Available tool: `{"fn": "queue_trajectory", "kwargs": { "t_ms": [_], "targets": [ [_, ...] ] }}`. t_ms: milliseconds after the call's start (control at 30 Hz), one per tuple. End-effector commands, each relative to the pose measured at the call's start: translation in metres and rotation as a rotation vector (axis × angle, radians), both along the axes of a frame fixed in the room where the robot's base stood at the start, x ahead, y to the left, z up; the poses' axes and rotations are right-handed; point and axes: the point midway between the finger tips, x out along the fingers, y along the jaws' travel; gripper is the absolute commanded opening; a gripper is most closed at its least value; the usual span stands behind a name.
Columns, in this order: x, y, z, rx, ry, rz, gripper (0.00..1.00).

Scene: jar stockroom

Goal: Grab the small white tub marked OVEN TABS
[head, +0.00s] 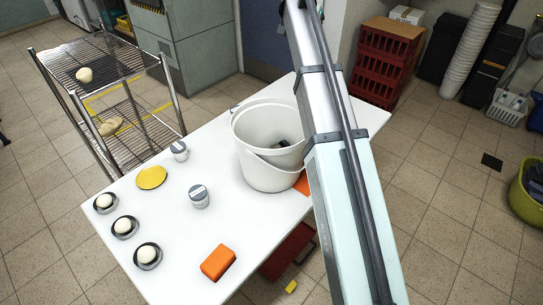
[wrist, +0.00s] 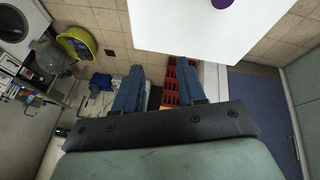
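Small white tubs with grey markings stand on the white table (head: 185,262) in the head view. One tub (head: 199,197) is near the table's middle, and another tub (head: 180,151) is farther back. Part of a third small item (head: 234,108) shows behind the bucket's left edge. Their lettering is too small to read, so I cannot tell which is marked OVEN TABS. My gripper (wrist: 160,70) shows in the wrist view with its two blue fingers apart and nothing between them. It is not visible in the head view.
A yellow disc (head: 151,178), an orange block (head: 218,262) and three dark dishes with pale balls (head: 125,227) share the table. A wire rack (head: 110,75) stands left. Red crates (head: 386,60) are behind.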

Motion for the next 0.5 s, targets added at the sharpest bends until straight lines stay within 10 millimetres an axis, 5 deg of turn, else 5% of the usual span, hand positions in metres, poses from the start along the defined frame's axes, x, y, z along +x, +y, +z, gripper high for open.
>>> {"fn": "queue_trajectory", "kwargs": {
  "t_ms": [233, 500],
  "targets": [
    [-0.010, 0.076, -0.003, 0.090, 0.057, 0.037, 0.40],
    [-0.027, 0.161, -0.075, 0.196, 0.213, 0.087, 0.40]
  ]
}}
